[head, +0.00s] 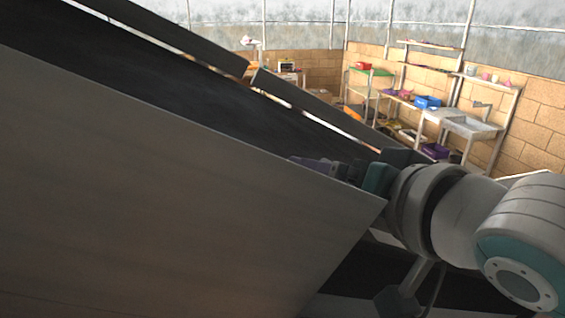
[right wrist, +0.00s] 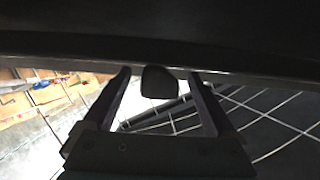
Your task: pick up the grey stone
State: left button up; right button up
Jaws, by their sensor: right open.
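A dark, rounded block that looks like the grey stone (right wrist: 158,84) shows in the right wrist view, against the edge of a dark surface. My right gripper (right wrist: 158,73) is open, with one finger on each side of the block and a visible gap to each. Whether the fingers reach fully around it in depth I cannot tell. In the head view my right arm comes in from the right and the right gripper (head: 325,168) is partly hidden behind a grey side panel. I cannot make out the stone there. My left gripper is not in view.
A large conveyor-like structure with a grey side panel (head: 160,190) and a dark belt (head: 130,90) fills the left, tilted in the picture. A raised rail (head: 320,112) runs along its far side. Shelves (head: 365,90) and a sink (head: 470,126) stand by the far brick wall.

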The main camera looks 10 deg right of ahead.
grip_shut()
dwell(0.8)
